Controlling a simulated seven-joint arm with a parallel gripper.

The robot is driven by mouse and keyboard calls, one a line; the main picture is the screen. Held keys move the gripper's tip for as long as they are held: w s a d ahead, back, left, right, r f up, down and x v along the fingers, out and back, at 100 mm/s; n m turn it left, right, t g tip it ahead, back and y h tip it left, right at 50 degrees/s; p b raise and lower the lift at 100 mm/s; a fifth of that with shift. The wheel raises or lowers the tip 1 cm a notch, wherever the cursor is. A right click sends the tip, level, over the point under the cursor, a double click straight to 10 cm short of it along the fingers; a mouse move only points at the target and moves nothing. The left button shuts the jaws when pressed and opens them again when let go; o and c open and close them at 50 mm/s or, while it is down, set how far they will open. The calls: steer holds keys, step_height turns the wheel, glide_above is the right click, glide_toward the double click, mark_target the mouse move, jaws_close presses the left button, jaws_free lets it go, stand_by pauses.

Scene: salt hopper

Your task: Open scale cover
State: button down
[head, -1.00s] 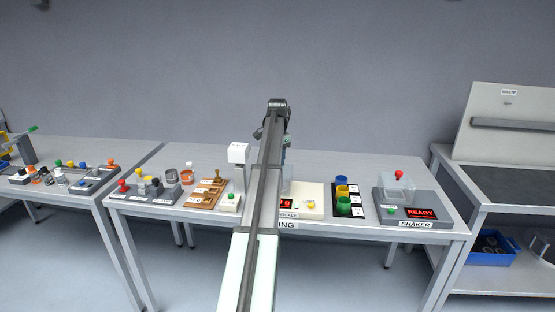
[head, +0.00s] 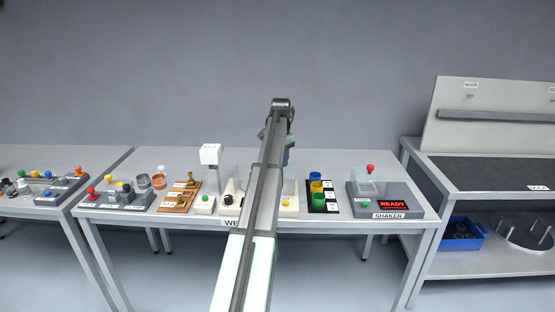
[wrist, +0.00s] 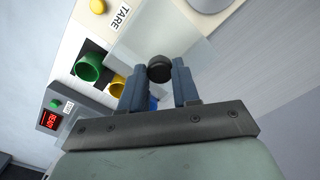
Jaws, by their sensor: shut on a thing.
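The scale is a cream unit; in the head view its front right corner (head: 289,211) shows to the right of my arm, and its left part shows on the other side. In the wrist view the scale has a TARE label (wrist: 122,15) and a yellow button (wrist: 97,6). A clear cover (wrist: 192,48) lies across the scale there, with a round black knob (wrist: 160,68). My gripper (wrist: 159,75) is shut on this knob, one blue-grey finger on each side.
Green (head: 315,203) and other coloured cups stand in a rack right of the scale. The shaker (head: 388,198) with a red READY display is farther right. A white-headed post (head: 210,154) and brown stands (head: 180,199) are to the left.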

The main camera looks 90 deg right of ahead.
steer(key=c, duration=0.8)
jaws_free()
step_height(320, 180, up, 14)
steer(key=shift+f, duration=0.1)
stand_by(0.3)
